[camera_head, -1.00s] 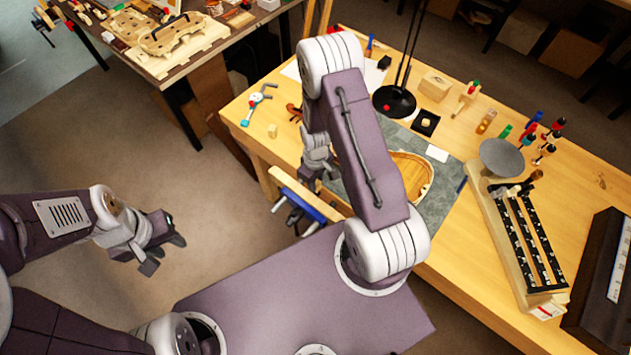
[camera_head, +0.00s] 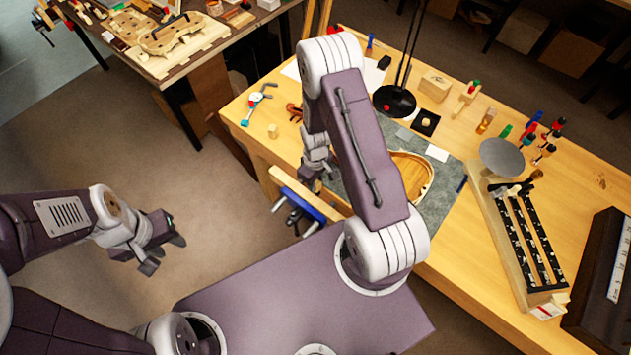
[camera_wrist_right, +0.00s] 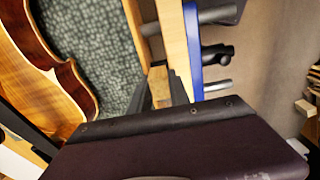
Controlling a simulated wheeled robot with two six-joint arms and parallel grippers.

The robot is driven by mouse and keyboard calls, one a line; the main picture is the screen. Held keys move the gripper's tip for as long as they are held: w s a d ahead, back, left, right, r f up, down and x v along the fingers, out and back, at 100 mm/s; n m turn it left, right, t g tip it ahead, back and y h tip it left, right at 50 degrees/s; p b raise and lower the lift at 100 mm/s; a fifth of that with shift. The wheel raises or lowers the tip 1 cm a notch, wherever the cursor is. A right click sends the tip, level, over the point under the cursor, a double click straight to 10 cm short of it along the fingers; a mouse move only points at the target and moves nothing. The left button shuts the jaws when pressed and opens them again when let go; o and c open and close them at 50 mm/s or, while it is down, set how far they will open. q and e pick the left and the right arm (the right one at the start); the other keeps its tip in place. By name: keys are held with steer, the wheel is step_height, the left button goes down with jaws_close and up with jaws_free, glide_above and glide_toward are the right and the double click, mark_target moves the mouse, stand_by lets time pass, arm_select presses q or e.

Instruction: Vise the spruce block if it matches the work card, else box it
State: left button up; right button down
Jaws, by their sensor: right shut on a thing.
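A pale wooden block (camera_wrist_right: 159,88), apparently the spruce block, is between the fingers of my right gripper (camera_wrist_right: 158,98) in the right wrist view. The gripper is shut on it, beside the vise with its blue bar (camera_wrist_right: 192,50) and pale wooden jaw (camera_wrist_right: 172,38). I cannot tell whether the block sits in the jaws. In the head view the vise (camera_head: 304,203) is at the bench's near edge; my arm partly hides the right gripper (camera_head: 314,176). My left gripper (camera_head: 164,254) is open and empty over the floor. A white card (camera_head: 437,153) lies on the bench, its writing unreadable.
A violin body (camera_head: 412,172) lies on a grey mat (camera_head: 440,195). A black lamp base (camera_head: 394,102), a wooden block-like box (camera_head: 435,86) and a small pale cube (camera_head: 272,131) stand on the bench. A round grey disc (camera_head: 501,157) and tools crowd the right side.

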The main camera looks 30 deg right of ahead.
steer(key=shift+f+b, duration=0.5)
steer(key=shift+f, duration=0.25)
steer(key=c, duration=1.1)
jaws_free()
steer(key=shift+c, duration=0.2)
steer(key=shift+a, duration=0.2)
steer(key=shift+w+d, duration=0.1)
steer(key=shift+d, duration=0.05)
steer(key=shift+r, duration=0.1)
steer(key=shift+w+r, duration=0.1)
steer(key=shift+r, duration=0.15)
steer(key=r, duration=0.8)
steer(key=shift+s+r, duration=0.2)
